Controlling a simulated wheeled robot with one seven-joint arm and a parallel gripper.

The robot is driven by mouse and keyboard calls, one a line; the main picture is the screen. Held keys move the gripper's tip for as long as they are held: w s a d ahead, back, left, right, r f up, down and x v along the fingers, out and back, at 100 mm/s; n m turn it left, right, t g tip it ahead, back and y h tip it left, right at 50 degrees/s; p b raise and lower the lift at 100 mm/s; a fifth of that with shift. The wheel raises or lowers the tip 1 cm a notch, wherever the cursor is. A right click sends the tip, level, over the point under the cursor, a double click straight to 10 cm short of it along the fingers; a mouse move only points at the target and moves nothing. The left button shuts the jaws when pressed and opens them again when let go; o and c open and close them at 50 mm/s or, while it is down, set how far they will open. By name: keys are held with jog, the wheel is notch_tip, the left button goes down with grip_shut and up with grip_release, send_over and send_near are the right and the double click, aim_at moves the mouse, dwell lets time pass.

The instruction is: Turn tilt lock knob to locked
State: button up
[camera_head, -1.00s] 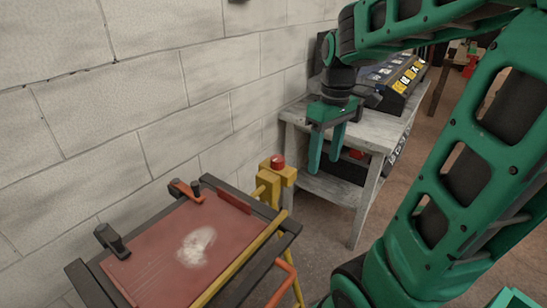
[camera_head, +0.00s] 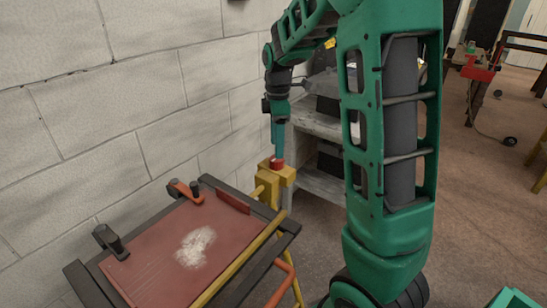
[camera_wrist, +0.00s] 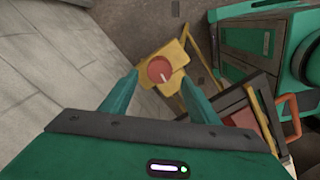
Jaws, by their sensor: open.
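The tilt lock knob (camera_head: 276,164) is a red round knob on top of a yellow bracket (camera_head: 267,183) at the far right corner of the frame bench. In the wrist view the knob (camera_wrist: 159,70) shows a pale pointer line towards its lower right. My gripper (camera_head: 278,155) points down right over the knob. In the wrist view its two green fingers (camera_wrist: 165,90) are apart, one on each side of the knob. I cannot tell whether they touch it. Whether the knob stands at locked cannot be read.
The bench's tilted red panel (camera_head: 160,255) carries a pale patch, an orange-handled clamp (camera_head: 183,190) and a black clamp (camera_head: 110,241). A block wall (camera_head: 120,90) runs close along the left. A grey side table (camera_head: 318,180) stands behind the knob, partly hidden by my arm.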

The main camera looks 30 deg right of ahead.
aim_at(277, 162)
jog(key=shift+f, duration=2.6)
jog(key=shift+c, duration=0.6)
jog(key=c, duration=0.9)
jog(key=shift+a, duration=0.35)
jog(key=shift+d, duration=0.3)
